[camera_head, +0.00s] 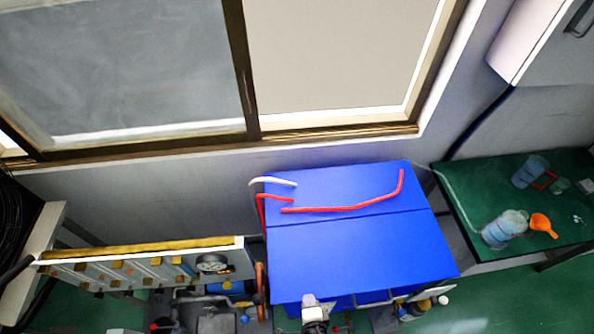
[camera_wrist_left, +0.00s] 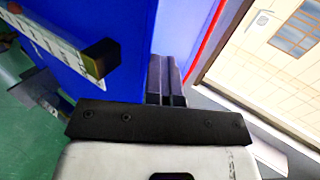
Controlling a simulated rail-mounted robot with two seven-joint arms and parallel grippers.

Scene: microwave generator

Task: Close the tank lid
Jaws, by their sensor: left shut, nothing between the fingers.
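The large blue tank (camera_head: 350,250) stands at centre in the head view. Its flat blue top has a seam across it, and I cannot tell which part is the lid or whether it is fully down. My left gripper (camera_head: 313,313) is partly seen at the tank's front edge. In the left wrist view its black fingers (camera_wrist_left: 166,80) are together and empty, close to blue surfaces. A blue panel (camera_wrist_left: 75,40) with a pale label and a dark, gold-edged block shows on the left there. Whether the fingers touch the blue is unclear. My right gripper is not seen.
Red tubing (camera_head: 345,208) and a white tube end (camera_head: 275,181) lie over the tank's rear top. A panel with a gauge (camera_head: 212,263) stands left of the tank. A green bench (camera_head: 470,215) with beakers and an orange funnel (camera_head: 542,224) is on the right.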

